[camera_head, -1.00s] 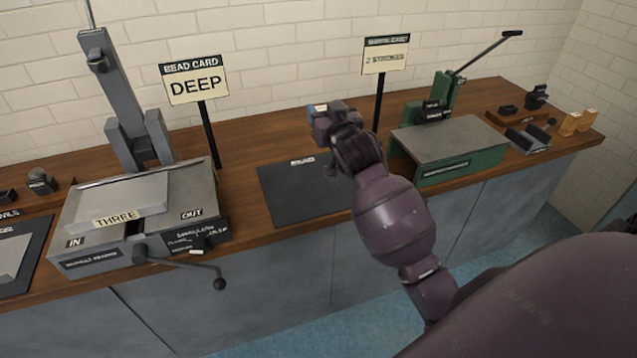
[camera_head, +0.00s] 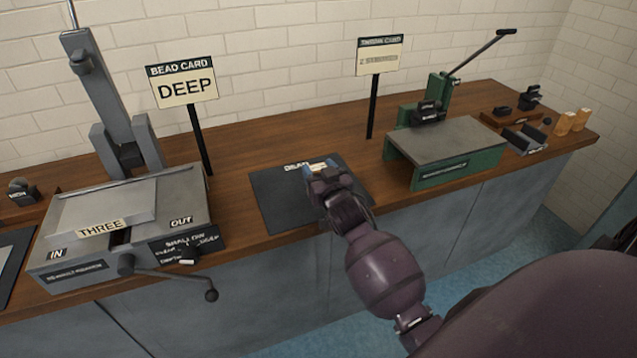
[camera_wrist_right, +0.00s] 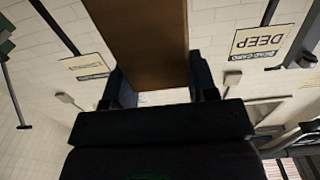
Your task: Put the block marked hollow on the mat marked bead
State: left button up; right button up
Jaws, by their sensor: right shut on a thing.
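The black mat marked bead (camera_head: 275,205) lies on the wooden bench in the middle of the head view, its label at its far edge. My right gripper (camera_head: 321,168) is over the far right part of this mat. It is shut on a block, of which a small pale top (camera_head: 318,166) shows in the head view. In the right wrist view a brown face of the held block (camera_wrist_right: 145,40) stands between the dark fingers (camera_wrist_right: 163,88). I cannot read any marking on the block or tell whether it touches the mat. My left gripper is out of view.
Left of the mat stands a grey press (camera_head: 125,215) with a crank handle. Right of it is a green press stand (camera_head: 450,145) with a long lever. Card posts reading DEEP (camera_head: 186,90) and another (camera_head: 379,57) rise behind. Small dark tools and wooden pieces (camera_head: 565,122) lie far right.

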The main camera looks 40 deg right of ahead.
jog(key=shift+f+b, duration=0.3)
jog(key=shift+f, duration=1.4)
jog(key=shift+f, duration=0.1)
jog(key=o, duration=1)
jog(key=shift+c, duration=0.2)
jog(key=v, duration=1.2)
jog(key=s+a+f+n+g+y, duration=0.1)
jog(key=s+a+f+g+y, duration=0.1)
jog(key=s+f, duration=0.5)
jog(key=s+a+f+n+g+y, duration=0.2)
jog(key=s+a+f+g, duration=0.2)
jog(key=s+f, duration=0.4)
jog(key=s+a+p, duration=0.1)
jog(key=s, duration=0.2)
jog(key=shift+s+a+n, duration=0.3)
